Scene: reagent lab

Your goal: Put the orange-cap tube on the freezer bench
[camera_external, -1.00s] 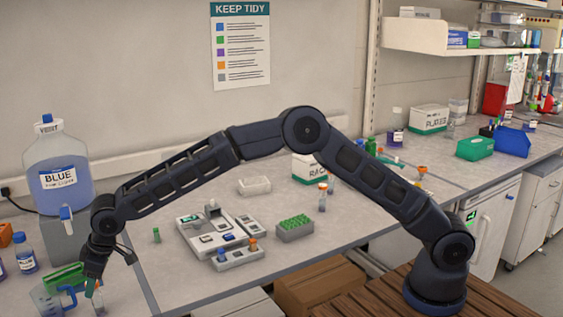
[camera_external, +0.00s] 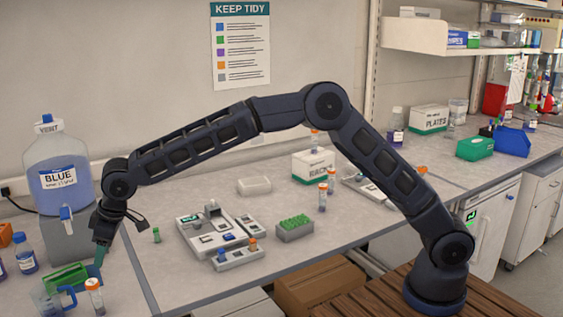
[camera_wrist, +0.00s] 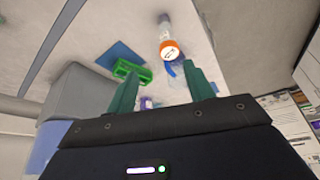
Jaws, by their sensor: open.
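An orange-cap tube (camera_external: 95,297) stands upright on the left bench (camera_external: 118,285), beside a clear jug with a blue handle. The wrist view shows its orange cap (camera_wrist: 169,48) beyond the fingertips. My gripper (camera_external: 99,264) is above the tube, apart from it, open and empty. Its two green fingers (camera_wrist: 161,72) are spread wide in the wrist view. Other orange-cap tubes stand on the middle bench (camera_external: 322,197) and in a small rack (camera_external: 253,245). No label shows which bench is the freezer bench.
The jug (camera_external: 47,301) and a green rack (camera_external: 67,275) sit close left of the tube. A balance (camera_external: 208,236) and a green-topped tube block (camera_external: 295,229) are on the middle bench.

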